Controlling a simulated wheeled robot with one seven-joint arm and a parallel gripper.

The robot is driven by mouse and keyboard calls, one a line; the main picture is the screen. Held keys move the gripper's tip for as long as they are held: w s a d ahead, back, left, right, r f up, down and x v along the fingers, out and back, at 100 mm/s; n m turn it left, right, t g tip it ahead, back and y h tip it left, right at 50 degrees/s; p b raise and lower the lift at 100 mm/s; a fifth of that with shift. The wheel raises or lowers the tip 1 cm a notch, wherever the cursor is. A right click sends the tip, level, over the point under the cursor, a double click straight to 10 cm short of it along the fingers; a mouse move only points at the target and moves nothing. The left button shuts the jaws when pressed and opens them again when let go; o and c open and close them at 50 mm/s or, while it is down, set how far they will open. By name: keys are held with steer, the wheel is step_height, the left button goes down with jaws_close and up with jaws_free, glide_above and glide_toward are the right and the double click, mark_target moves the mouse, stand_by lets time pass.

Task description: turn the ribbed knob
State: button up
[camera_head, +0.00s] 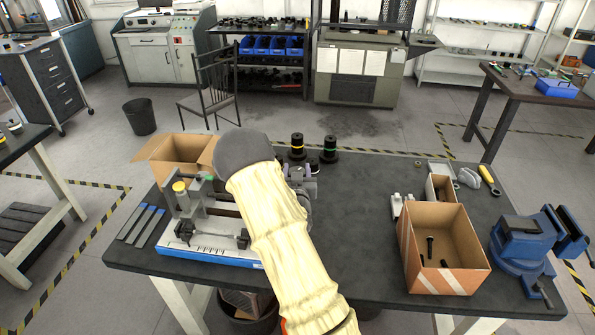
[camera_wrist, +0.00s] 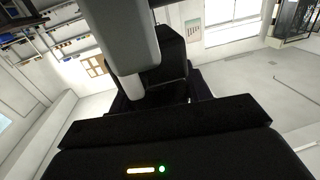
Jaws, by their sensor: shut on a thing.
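The tensile frame stands on the left of the workbench, with a white and blue base (camera_head: 205,252), grey uprights and a small yellow-topped part (camera_head: 180,187). My arm crosses in front of its right side. My gripper (camera_head: 303,180) is at the frame's right end, partly hidden by my arm. In the wrist view my gripper's dark parts (camera_wrist: 165,75) fill the middle, beside a large grey block with a pale rounded end. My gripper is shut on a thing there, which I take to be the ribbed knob. I cannot make out the knob's ribs in either view.
An open cardboard box (camera_head: 445,252) with dark bolts stands on the right of the bench (camera_head: 360,230), beside a blue vise (camera_head: 525,240). Another box (camera_head: 172,155) and several black cylinders (camera_head: 297,148) stand behind the frame. The bench's middle, right of my arm, is clear.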

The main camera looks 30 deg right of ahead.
steer(key=shift+f+m+g+h+b, duration=0.1)
steer(key=shift+m+g+h+b, duration=0.35)
steer(key=shift+h+b, duration=0.25)
steer(key=shift+m+h, duration=0.25)
steer(key=shift+h, duration=0.05)
steer(key=m+g+h+b, duration=0.2)
steer(key=h, duration=0.1)
steer(key=shift+s+d+m+g, duration=0.15)
steer(key=shift+m+g, duration=0.15)
steer(key=shift+g, duration=0.05)
steer(key=m+g+h, duration=0.2)
steer(key=m+g, duration=0.1)
steer(key=shift+s+d+g+h, duration=0.2)
steer(key=shift+g+h, duration=0.1)
steer(key=shift+h, duration=0.1)
steer(key=shift+s+d+m+g+h, duration=0.1)
steer(key=shift+m+g+h, duration=0.4)
steer(key=shift+g, duration=0.45)
steer(key=shift+s+m+g+h, duration=0.1)
steer(key=shift+m+g+h, duration=0.2)
steer(key=shift+m+g, duration=0.55)
steer(key=o, duration=0.9)
steer(key=shift+o, duration=0.2)
